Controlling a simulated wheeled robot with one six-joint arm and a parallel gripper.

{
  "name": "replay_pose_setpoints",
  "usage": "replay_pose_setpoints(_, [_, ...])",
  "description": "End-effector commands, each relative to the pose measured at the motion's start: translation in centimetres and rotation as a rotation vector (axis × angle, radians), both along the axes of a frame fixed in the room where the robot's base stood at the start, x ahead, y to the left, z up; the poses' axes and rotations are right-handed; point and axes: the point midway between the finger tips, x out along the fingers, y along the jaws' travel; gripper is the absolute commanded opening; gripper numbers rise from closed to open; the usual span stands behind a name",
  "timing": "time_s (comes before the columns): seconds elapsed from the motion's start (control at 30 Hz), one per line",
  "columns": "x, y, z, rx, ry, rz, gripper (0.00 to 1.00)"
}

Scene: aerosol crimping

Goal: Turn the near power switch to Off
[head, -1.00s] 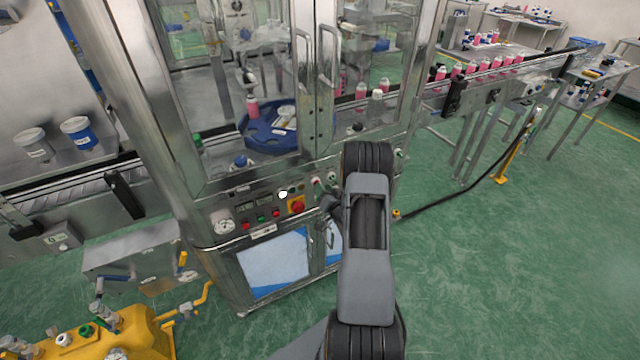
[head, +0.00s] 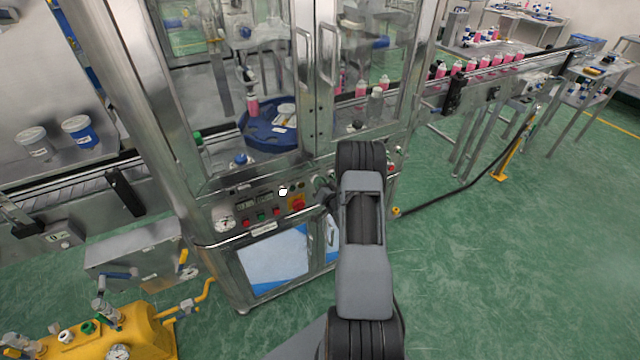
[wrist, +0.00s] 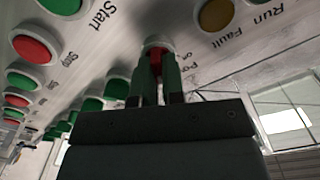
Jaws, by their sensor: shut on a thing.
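The near power switch (wrist: 155,62) is a red knob on a pale round base, seen in the wrist view on the metal control panel. The lettering beside it is upside down and partly readable as "Power", with "On" close by. My gripper (wrist: 155,82) has its two green fingers on either side of the red knob and is shut on it. The fingers hide most of the knob, so I cannot tell which way it points. In the head view my arm covers the switch and most of the gripper.
Green and red buttons (wrist: 35,48), including Start and Stop, sit left of the switch. An amber Run/Fault lamp (wrist: 215,14) is on the right.

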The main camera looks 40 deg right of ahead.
Motion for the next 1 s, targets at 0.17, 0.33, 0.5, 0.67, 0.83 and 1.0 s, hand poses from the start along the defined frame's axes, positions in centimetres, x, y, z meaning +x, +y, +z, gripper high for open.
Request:
replay_pose_setpoints(0.17, [-0.01, 0.00, 0.01, 0.000, 0.000, 0.000, 0.00])
replay_pose_setpoints(0.33, [0.00, 0.01, -0.09, -0.011, 0.001, 0.000, 0.00])
replay_pose_setpoints(0.5, [0.02, 0.04, -0.36, -0.070, 0.009, -0.001, 0.00])
replay_pose_setpoints(0.67, [0.04, 0.12, -0.57, -0.184, 0.022, -0.001, 0.00])
replay_pose_setpoints(0.83, [0.07, 0.23, -0.64, -0.342, 0.041, -0.001, 0.00])
replay_pose_setpoints(1.0, [0.08, 0.37, -0.66, -0.502, 0.064, -0.002, 0.00])
